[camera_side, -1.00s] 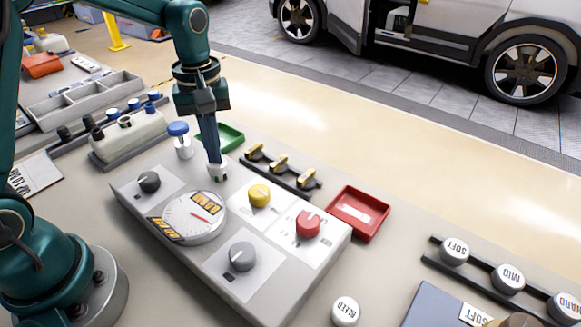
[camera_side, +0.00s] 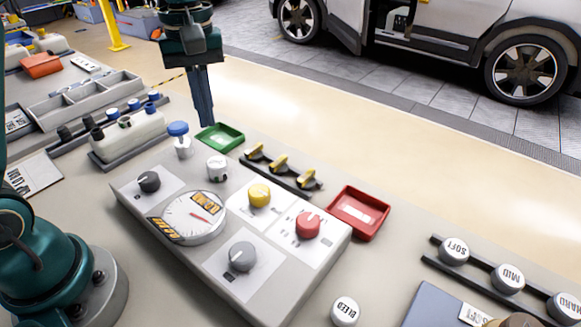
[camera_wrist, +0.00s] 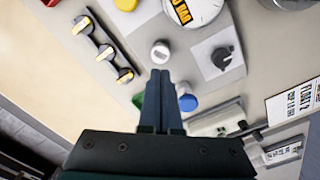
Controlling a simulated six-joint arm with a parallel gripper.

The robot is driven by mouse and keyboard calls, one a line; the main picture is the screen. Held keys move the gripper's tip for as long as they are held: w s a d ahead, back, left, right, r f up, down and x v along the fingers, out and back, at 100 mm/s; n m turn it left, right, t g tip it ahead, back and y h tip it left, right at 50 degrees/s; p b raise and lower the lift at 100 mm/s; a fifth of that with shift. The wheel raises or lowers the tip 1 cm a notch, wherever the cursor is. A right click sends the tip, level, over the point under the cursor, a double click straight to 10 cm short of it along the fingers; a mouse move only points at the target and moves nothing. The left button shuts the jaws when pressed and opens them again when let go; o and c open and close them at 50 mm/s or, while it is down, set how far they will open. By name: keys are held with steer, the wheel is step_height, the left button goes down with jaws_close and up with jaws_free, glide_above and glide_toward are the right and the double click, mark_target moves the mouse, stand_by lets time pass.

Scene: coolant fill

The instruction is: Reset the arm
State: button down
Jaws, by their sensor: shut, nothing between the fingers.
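My gripper (camera_side: 206,122) is shut and empty, pointing down in the air above the far side of the grey control panel (camera_side: 185,270). It also shows in the wrist view (camera_wrist: 161,74), with its fingers together. A white knob or cap (camera_side: 217,168) sits at the panel's far corner, apart from the fingertips; it also shows in the wrist view (camera_wrist: 160,51). The panel bears a dial gauge (camera_side: 190,232), black (camera_side: 149,182), yellow (camera_side: 259,195), red (camera_side: 307,224) and grey (camera_side: 243,257) knobs.
A blue-capped white bottle (camera_side: 180,140) and a green tray (camera_side: 220,138) stand close to my gripper. A black rack with brass pieces (camera_side: 280,165) and a red tray (camera_side: 359,212) lie to the right. A white tank (camera_side: 128,135) stands left. Air above the panel is clear.

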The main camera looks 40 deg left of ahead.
steer(key=s+d+r+m+t, duration=0.3)
steer(key=s+r, duration=0.3)
steer(key=s, duration=0.1)
steer(key=s+d+f+m+t, duration=0.1)
steer(key=s+f+m+t, duration=0.1)
steer(key=s+f+m, duration=0.4)
steer(key=shift+s+m+t, duration=0.3)
steer(key=shift+s+m, duration=0.05)
steer(key=shift+m, duration=0.45)
